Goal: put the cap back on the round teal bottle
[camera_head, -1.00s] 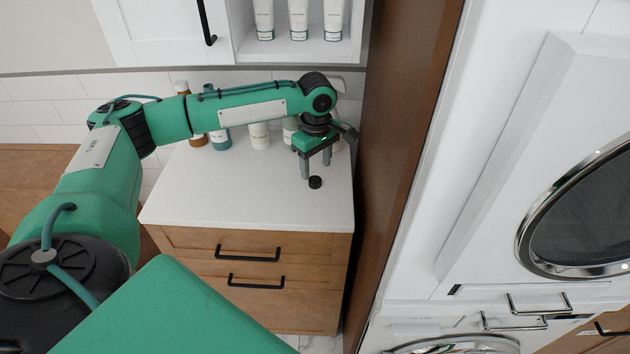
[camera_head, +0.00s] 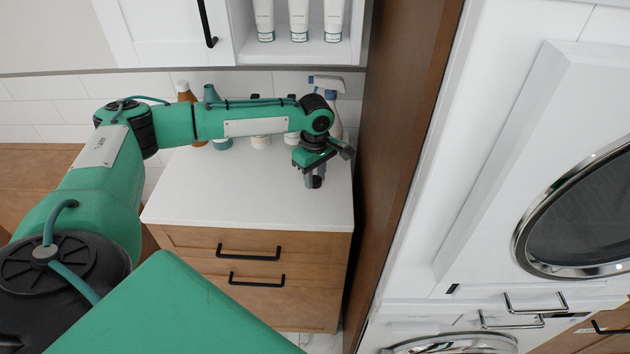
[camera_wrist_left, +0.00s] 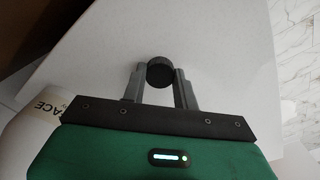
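The small round black cap (camera_head: 316,182) rests on the white counter, partly hidden by my gripper in the head view. In the wrist view the cap (camera_wrist_left: 160,72) lies between the fingertips. My left gripper (camera_head: 313,181) points down around it, its fingers spread to either side. It also shows in the wrist view (camera_wrist_left: 160,76); whether the fingertips touch the cap is unclear. A teal bottle (camera_head: 221,143) stands toward the back of the counter, its middle hidden behind my left arm. My right gripper is not in view.
A brown bottle (camera_head: 185,92), a white container (camera_head: 261,142) and a spray bottle (camera_head: 327,83) stand along the back. A labelled white container (camera_wrist_left: 38,112) is beside the gripper in the wrist view. A brown panel (camera_head: 405,130) bounds the counter's right; its front is clear.

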